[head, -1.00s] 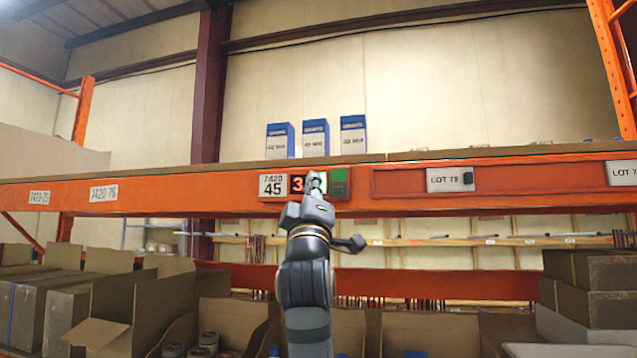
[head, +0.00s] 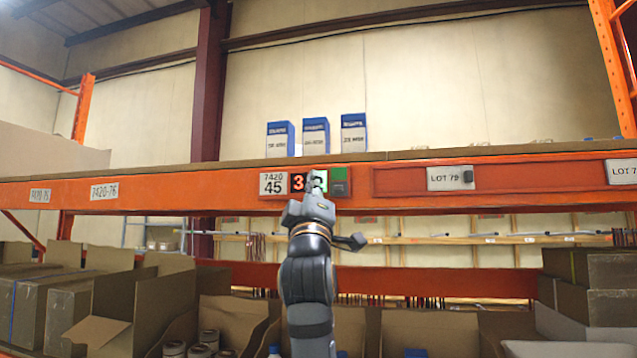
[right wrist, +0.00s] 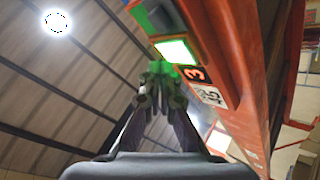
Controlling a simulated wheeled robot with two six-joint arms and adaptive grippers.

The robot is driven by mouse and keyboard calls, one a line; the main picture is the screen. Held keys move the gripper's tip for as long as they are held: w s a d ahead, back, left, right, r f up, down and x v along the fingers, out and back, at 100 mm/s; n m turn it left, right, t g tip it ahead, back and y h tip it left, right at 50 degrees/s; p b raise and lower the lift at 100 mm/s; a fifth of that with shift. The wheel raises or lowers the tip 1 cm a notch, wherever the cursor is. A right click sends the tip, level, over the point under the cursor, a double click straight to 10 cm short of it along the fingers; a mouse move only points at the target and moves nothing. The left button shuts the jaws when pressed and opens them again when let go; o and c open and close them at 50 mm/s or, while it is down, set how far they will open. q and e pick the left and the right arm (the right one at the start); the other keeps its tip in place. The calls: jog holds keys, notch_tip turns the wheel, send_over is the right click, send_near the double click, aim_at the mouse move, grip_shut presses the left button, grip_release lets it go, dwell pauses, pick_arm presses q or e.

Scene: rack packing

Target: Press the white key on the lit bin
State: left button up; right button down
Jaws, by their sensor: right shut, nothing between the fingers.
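The lit bin's module sits on the orange shelf beam, with a red digit display (head: 298,183) reading 3 beside the 7420 45 label (head: 273,184). The white key (right wrist: 177,50) glows in a green surround in the right wrist view. My left gripper is out of view.
The orange beam (head: 230,199) runs across the view, with a LOT plate (head: 450,178) to the right. Blue and white boxes (head: 315,137) stand on the shelf above. Open cardboard boxes (head: 130,305) fill the level below. The space in front of the beam looks clear.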

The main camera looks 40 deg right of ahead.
dwell(0.6)
jog(key=shift+w+d, duration=0.25)
jog(key=shift+d, duration=0.1)
jog(key=shift+w+d, duration=0.3)
dwell(0.8)
jog(key=shift+a, duration=0.1)
jog(key=shift+s+a, duration=0.5)
jog(key=s+a, duration=0.3)
jog(key=a, duration=0.1)
jog(key=shift+s, duration=0.2)
dwell(0.4)
